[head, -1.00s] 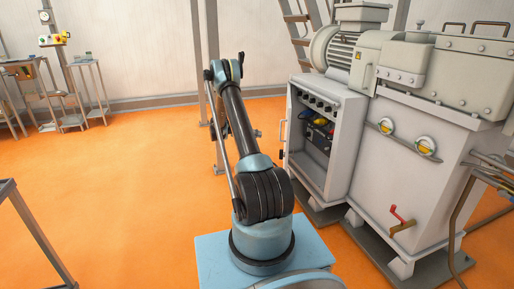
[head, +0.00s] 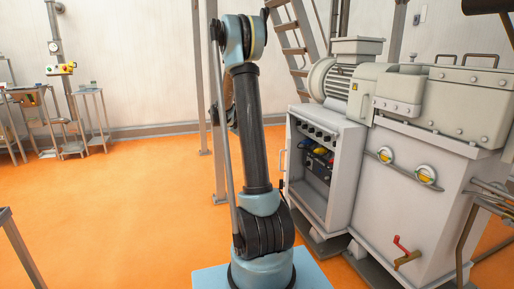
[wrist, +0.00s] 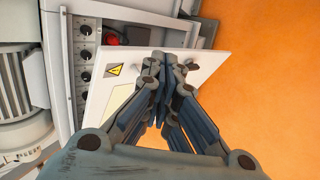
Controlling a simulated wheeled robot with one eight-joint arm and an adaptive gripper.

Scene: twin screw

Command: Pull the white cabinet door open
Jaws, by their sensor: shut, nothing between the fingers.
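The white cabinet (head: 338,140) stands right of my arm in the head view, with its front uncovered and its inside showing. The white door (wrist: 110,100) appears in the wrist view, standing partly open, with a yellow warning sign (wrist: 114,70) on it. My gripper (wrist: 168,72) is shut and empty. Its fingers appear in front of the door, near its right part, and hide some of it. I cannot tell whether they touch it. In the head view my arm hides the gripper, and the door is hard to make out beside the cabinet's left edge.
Black knobs (wrist: 84,55) and a red part (wrist: 112,38) show inside the cabinet. A post (head: 219,100) rises behind my arm. The orange floor (head: 110,210) at left is clear.

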